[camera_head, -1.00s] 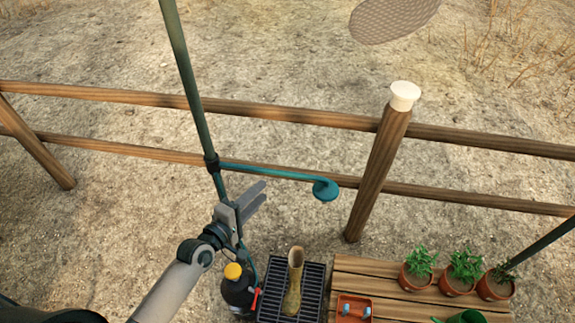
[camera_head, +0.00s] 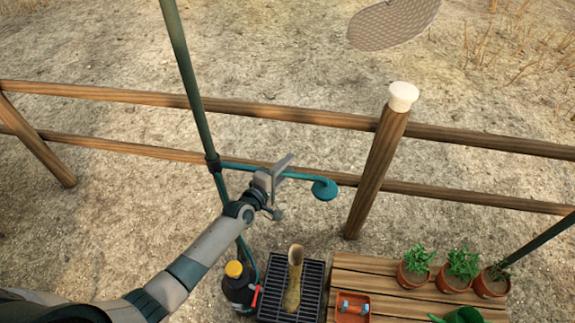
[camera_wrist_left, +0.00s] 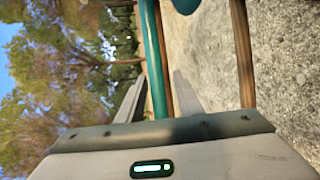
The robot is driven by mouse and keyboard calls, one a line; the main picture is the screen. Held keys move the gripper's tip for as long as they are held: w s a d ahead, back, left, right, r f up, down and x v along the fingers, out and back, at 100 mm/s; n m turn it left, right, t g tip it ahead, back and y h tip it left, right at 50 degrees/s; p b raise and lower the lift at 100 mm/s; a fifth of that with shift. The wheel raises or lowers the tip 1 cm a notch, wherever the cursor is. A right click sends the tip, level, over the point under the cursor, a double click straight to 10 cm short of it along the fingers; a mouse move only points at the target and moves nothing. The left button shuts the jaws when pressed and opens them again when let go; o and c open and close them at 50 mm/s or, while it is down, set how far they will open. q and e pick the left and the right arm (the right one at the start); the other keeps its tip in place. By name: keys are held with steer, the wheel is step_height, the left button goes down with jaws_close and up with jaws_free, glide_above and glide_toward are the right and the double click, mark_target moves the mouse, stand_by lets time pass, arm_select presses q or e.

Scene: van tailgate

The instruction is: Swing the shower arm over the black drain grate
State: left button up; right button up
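The teal shower arm (camera_head: 238,167) runs right from a dark green pole (camera_head: 190,90) and ends in a round shower head (camera_head: 324,189). The black drain grate (camera_head: 315,281) lies lower down, with a muddy tan boot (camera_head: 293,282) on it. The arm and head appear above and behind the grate in the head view. My left gripper (camera_head: 280,173) is at the arm, between pole and head. In the left wrist view my left gripper (camera_wrist_left: 159,92) is open, with the shower arm (camera_wrist_left: 153,55) between its fingers; contact cannot be told. My right gripper is not in view.
A dark bottle with a yellow cap (camera_head: 234,270) stands left of the grate. A wooden pallet (camera_head: 385,277) at right holds a red tray (camera_head: 352,307) and potted plants (camera_head: 462,264). A wooden fence (camera_head: 375,175) runs behind.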

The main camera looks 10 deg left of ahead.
arm_select(q)
steer(key=shift+w+d, duration=0.1)
steer(key=shift+w, duration=0.2)
jaws_close()
